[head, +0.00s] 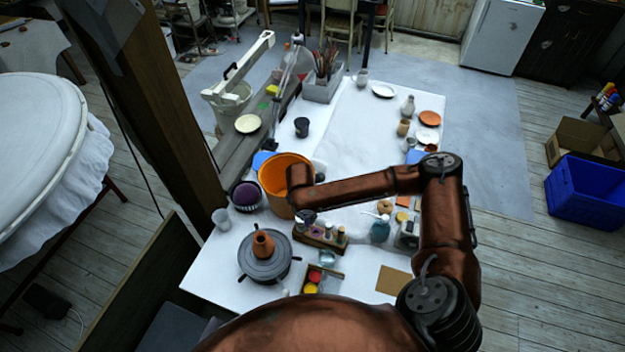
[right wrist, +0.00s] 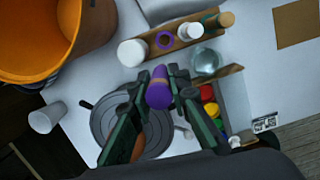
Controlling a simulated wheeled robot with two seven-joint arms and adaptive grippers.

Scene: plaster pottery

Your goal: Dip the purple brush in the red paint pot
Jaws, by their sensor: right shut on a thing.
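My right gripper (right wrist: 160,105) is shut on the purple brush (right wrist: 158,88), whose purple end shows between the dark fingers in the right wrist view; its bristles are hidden. In the head view this gripper (head: 306,216) hangs over the back left end of the brush rack, and the brush cannot be made out there. The red paint pot (head: 315,276) sits in a small paint tray near the table's front; it also shows in the right wrist view (right wrist: 212,109), right of the gripper and apart from it. My left gripper is not in view.
The wooden rack (head: 333,240) holds several items. A glass bowl (right wrist: 205,62) stands between rack and paints. Yellow paint (head: 310,288) adjoins the red. A banding wheel (head: 263,262) with a clay pot and an orange bucket (head: 275,178) stand left. The table's back middle is clear.

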